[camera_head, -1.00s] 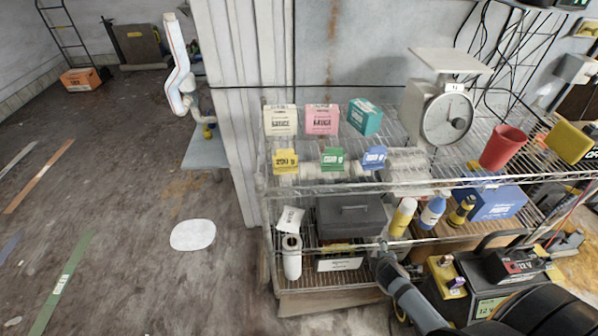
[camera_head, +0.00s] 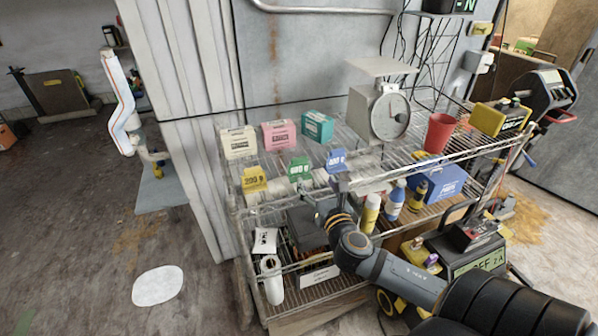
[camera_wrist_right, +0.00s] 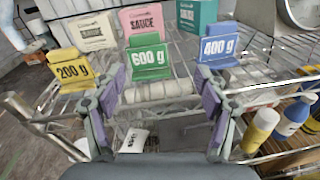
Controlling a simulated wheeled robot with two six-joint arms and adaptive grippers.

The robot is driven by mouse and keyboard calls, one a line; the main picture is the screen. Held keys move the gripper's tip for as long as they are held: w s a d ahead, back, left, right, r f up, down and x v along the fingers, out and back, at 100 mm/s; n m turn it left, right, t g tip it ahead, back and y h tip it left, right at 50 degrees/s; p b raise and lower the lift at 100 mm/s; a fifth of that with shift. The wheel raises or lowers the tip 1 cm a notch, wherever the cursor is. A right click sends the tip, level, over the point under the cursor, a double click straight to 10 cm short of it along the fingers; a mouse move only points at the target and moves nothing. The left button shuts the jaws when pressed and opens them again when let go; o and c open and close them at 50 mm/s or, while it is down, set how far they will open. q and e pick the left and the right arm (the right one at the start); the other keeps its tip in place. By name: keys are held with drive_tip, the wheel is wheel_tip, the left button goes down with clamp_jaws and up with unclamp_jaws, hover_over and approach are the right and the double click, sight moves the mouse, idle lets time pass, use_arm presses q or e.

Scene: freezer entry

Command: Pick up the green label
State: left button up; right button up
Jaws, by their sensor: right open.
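The green label (camera_head: 299,169) stands upright on the front of the upper wire shelf, between a yellow label (camera_head: 254,180) and a blue label (camera_head: 336,160). In the right wrist view the green label (camera_wrist_right: 149,58) reads "600 g", with the yellow label (camera_wrist_right: 72,70) reading 200 g and the blue label (camera_wrist_right: 218,46) 400 g. My right gripper (camera_head: 325,205) is at the shelf's front, a little below and right of the green label in the head view. In the wrist view its open fingers (camera_wrist_right: 160,100) are spread wide, empty, with the green label beyond and between them. My left gripper is out of view.
Cream (camera_head: 238,142), pink (camera_head: 279,134) and teal (camera_head: 318,126) boxes stand behind the labels. A scale (camera_head: 380,114) and red cup (camera_head: 439,133) are to the right. The shelf's front rail (camera_wrist_right: 40,118) runs near the gripper. Bottles (camera_head: 394,200) stand on the lower shelf.

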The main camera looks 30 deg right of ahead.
sight(300, 160)
drive_tip(key=w, duration=0.1)
drive_tip(key=w+r+n, duration=0.1)
drive_tip(key=w, duration=0.1)
drive_tip(key=w+r+n, duration=0.1)
drive_tip(key=shift+w+d+t, duration=0.1)
drive_tip(key=shift+w+t, duration=0.25)
drive_tip(key=shift+t, duration=0.05)
drive_tip(key=shift+a+f+p+x, duration=0.1)
drive_tip(key=shift+a+p+x, duration=0.1)
drive_tip(key=shift+x, duration=0.8)
drive_tip(key=shift+a+f+p+x, duration=0.1)
drive_tip(key=shift+p+x, duration=0.15)
drive_tip(key=shift+x, duration=0.8)
drive_tip(key=shift+a+f+p+x, duration=0.1)
drive_tip(key=shift+a+p+x, duration=0.1)
drive_tip(key=shift+x, duration=0.8)
drive_tip(key=shift+d, duration=0.1)
drive_tip(key=shift+c, duration=0.3)
drive_tip(key=c, duration=1.1)
drive_tip(key=shift+o, duration=0.2)
drive_tip(key=shift+r, duration=0.1)
